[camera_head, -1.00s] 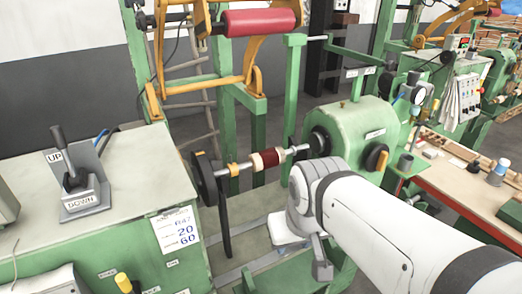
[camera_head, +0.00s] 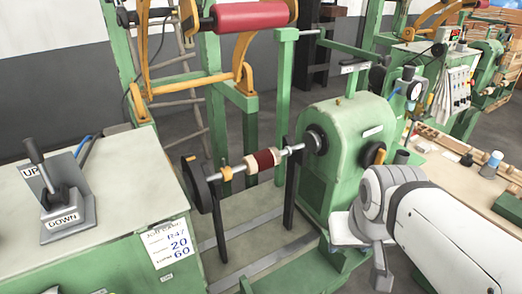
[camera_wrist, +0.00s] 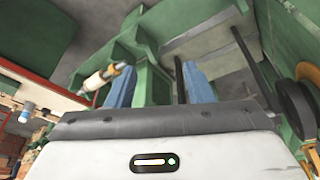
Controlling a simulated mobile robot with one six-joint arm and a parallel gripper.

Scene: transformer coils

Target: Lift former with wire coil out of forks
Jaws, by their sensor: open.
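The former with wire coil (camera_head: 264,160), a dark red winding between cream flanges, sits level on a horizontal shaft in the head view. Dark upright forks stand on either side of it: the left fork (camera_head: 219,225) near the black disc, the right fork (camera_head: 289,190) at the shaft's right part. Whether they touch the shaft is unclear. My gripper, at lower right in the head view, is apart from the coil; its jaws are hard to make out there. In the wrist view, its two blue fingers (camera_wrist: 158,85) are spread with nothing between them. I cannot identify the coil there.
A green headstock (camera_head: 345,150) stands right of the shaft, and a black disc (camera_head: 194,185) is at its left end. A red roller (camera_head: 250,16) hangs above. A lever marked UP and DOWN (camera_head: 60,195) stands on the left cabinet. A bench (camera_head: 460,180) lies right.

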